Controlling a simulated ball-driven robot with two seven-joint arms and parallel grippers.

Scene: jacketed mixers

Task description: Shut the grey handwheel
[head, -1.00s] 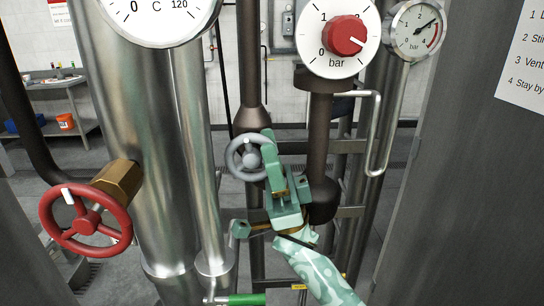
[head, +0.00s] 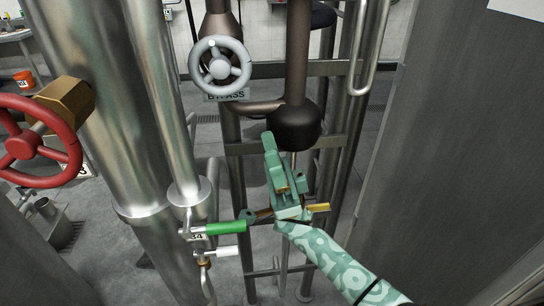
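The grey handwheel (head: 220,66) is in the upper left-centre of the head view, fully visible, with a pale mark near the top of its rim. It sits on a brown pipe, above a label reading "BYPASS" (head: 226,96). My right gripper (head: 275,150), pale green, is below and to the right of the wheel in the picture, clear of it. It points up, and nothing shows held in it. Its fingers overlap from this angle, so their gap cannot be judged. My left gripper is out of view.
A red handwheel (head: 30,145) on a brass stem is at the left, cut by the frame edge. A green lever (head: 225,229) and a white lever (head: 227,252) are left of my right gripper. A brown pipe bulb (head: 293,126) is just above it. A grey panel (head: 450,150) fills the right.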

